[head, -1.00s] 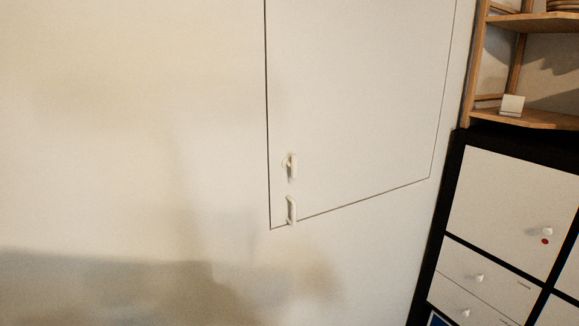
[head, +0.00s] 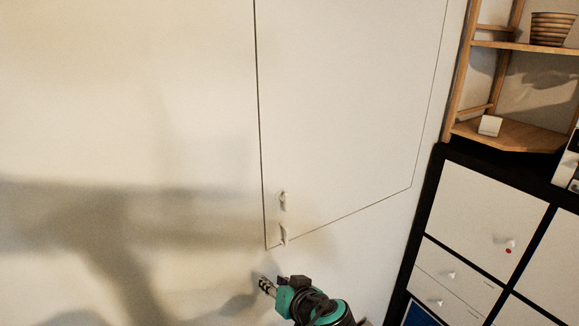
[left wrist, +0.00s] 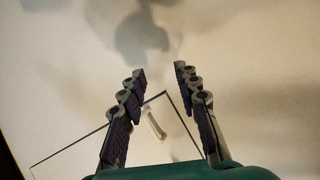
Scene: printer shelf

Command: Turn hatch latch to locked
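The white hatch (head: 345,100) is a panel with a dark outline in the pale wall. A small white latch (head: 283,201) sits near its lower left corner and looks about upright. A white handle (head: 283,235) is just below it, at the hatch's bottom edge. My left gripper (head: 272,284), teal and dark, is below the hatch corner, apart from both fittings. In the left wrist view its fingers (left wrist: 160,72) are spread and empty. The handle (left wrist: 154,123) shows beyond them, between the fingers. My right gripper is not in view.
A black-framed cabinet (head: 432,190) with white doors and drawers stands at the right. Above it is a wooden shelf (head: 515,133) with a small white box (head: 490,125) and a basket (head: 552,29). The wall left of the hatch is bare, with arm shadows on it.

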